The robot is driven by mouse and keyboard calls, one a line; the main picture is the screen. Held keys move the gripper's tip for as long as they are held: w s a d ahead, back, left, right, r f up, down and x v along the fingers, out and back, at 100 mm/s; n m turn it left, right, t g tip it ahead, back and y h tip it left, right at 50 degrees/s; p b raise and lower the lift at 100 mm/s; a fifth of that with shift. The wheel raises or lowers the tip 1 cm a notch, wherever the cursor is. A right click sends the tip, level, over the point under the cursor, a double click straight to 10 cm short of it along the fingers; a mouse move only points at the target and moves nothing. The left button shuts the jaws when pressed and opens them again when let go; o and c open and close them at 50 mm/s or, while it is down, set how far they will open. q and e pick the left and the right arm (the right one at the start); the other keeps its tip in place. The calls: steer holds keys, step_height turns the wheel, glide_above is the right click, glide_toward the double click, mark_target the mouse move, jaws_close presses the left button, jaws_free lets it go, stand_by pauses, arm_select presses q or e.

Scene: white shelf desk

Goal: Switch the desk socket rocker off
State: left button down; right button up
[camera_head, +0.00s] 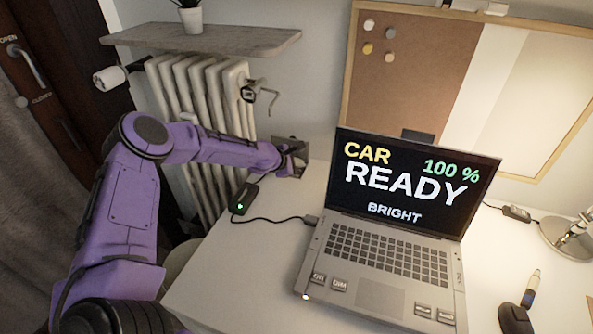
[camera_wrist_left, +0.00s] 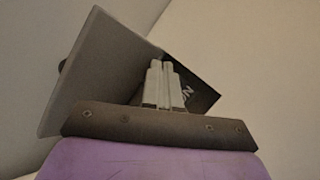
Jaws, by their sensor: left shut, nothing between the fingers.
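The desk socket (camera_head: 283,140) stands at the back left corner of the desk, mostly hidden by my left gripper (camera_head: 292,157). In the left wrist view, my left gripper (camera_wrist_left: 164,68) is shut and empty, with its two fingers side by side. Beyond the fingers is a grey slanted panel (camera_wrist_left: 100,75) of the socket. A dark face (camera_wrist_left: 203,92) with pale letters, seemingly "ON", shows just right of the fingers. The rocker itself is hidden, and I cannot tell its position or whether the fingertips touch it. My right gripper is not in view.
An open laptop (camera_head: 390,255) reading "CAR READY 100 %" and "BRIGHT" stands on the white desk (camera_head: 225,275). A black box with a green light (camera_head: 243,199) and a cable lies left of it. A radiator (camera_head: 200,90) and a wall shelf (camera_head: 215,37) are behind my left arm.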

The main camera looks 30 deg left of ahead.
arm_select(q)
steer(key=shift+f+b, duration=0.3)
steer(key=shift+f, duration=0.1)
stand_by(0.5)
steer(key=shift+w, duration=0.1)
steer(key=shift+r+p, duration=0.75)
steer(key=shift+r, duration=0.1)
steer(key=r+p, duration=0.5)
steer(key=shift+s, duration=0.4)
steer(key=shift+d, duration=0.1)
